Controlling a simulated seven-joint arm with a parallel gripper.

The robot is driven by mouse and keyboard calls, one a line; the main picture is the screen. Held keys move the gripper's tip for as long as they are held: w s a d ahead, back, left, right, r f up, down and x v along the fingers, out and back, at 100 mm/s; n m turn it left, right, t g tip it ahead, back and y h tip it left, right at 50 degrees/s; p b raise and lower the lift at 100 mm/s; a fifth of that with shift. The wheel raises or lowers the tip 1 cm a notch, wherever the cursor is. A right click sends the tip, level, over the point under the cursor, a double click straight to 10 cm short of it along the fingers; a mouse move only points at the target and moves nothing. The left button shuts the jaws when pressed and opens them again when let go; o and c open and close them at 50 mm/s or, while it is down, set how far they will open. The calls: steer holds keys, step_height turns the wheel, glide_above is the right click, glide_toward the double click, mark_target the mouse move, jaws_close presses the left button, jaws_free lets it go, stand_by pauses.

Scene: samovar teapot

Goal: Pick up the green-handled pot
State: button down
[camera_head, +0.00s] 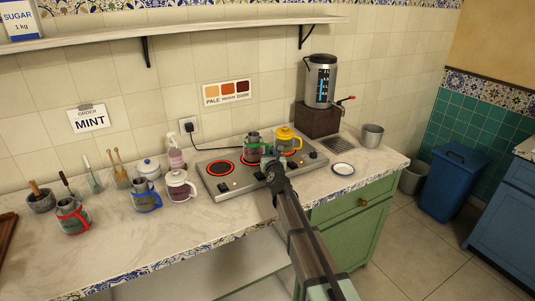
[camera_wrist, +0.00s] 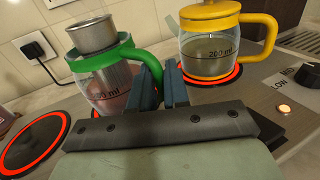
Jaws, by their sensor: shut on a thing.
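The green-handled pot (camera_head: 252,148) is at the hotplate's middle, a glass pot with a green band and a metal strainer cup in its top. It fills the left of the wrist view (camera_wrist: 110,92), with pinkish contents behind the glass. My gripper (camera_wrist: 165,82) is shut on its green handle (camera_wrist: 145,62), to the right of the pot's body. In the head view my gripper (camera_head: 273,170) reaches in from the front. The pot looks nearly upright. I cannot tell whether its base touches the burner.
A yellow-handled pot (camera_head: 287,140) stands close on the right, on a glowing burner. The hotplate's (camera_head: 245,187) left burner (camera_head: 221,168) is bare and glowing. Red-handled (camera_head: 72,215), blue-handled (camera_head: 146,196) and white-handled (camera_head: 180,187) pots stand left. A saucer (camera_head: 343,169) lies right.

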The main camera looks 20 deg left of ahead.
steer(key=shift+r, duration=1.45)
steer(key=shift+s+d+r, duration=0.1)
steer(key=shift+s, duration=0.1)
steer(key=v, duration=1.7)
steer(key=shift+s, duration=0.3)
